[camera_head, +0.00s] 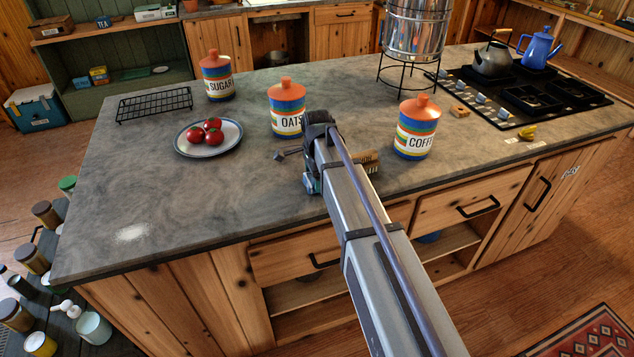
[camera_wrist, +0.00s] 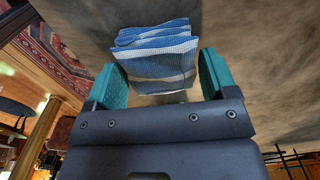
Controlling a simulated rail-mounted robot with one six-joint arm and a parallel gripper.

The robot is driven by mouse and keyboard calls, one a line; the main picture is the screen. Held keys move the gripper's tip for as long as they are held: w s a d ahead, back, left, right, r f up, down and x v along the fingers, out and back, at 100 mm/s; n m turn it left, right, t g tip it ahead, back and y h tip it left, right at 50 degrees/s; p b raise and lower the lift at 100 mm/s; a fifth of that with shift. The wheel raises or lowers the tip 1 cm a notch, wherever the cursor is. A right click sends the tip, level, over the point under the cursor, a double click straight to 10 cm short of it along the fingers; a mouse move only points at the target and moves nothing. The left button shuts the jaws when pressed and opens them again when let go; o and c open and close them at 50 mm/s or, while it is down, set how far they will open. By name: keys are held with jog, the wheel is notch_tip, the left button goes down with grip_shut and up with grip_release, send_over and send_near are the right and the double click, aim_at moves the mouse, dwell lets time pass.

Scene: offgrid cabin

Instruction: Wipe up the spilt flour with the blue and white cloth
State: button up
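The spilt flour (camera_head: 131,232) is a small white patch near the left front corner of the grey counter. The folded blue and white cloth (camera_wrist: 155,52) lies on the counter in the wrist view. My gripper (camera_wrist: 159,68) is open, with one teal finger on each side of the cloth. The cloth nearly fills the gap, and I cannot tell whether the fingers touch it. In the head view my gripper (camera_head: 312,186) is low over the counter's front part, right of the flour. My arm hides the cloth there.
A plate with red fruit (camera_head: 183,151) stands between the flour and the back. An oats jar (camera_head: 287,107) stands behind my gripper, a coffee jar (camera_head: 416,128) to its right. A brush (camera_head: 366,161) lies close beside my arm. The counter (camera_head: 215,210) is clear between gripper and flour.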

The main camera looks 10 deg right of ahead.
jog(key=c, duration=0.9)
jog(key=shift+o, duration=0.2)
notch_tip(320, 180, up, 6)
jog(key=p, duration=0.6)
jog(key=shift+r, duration=0.1)
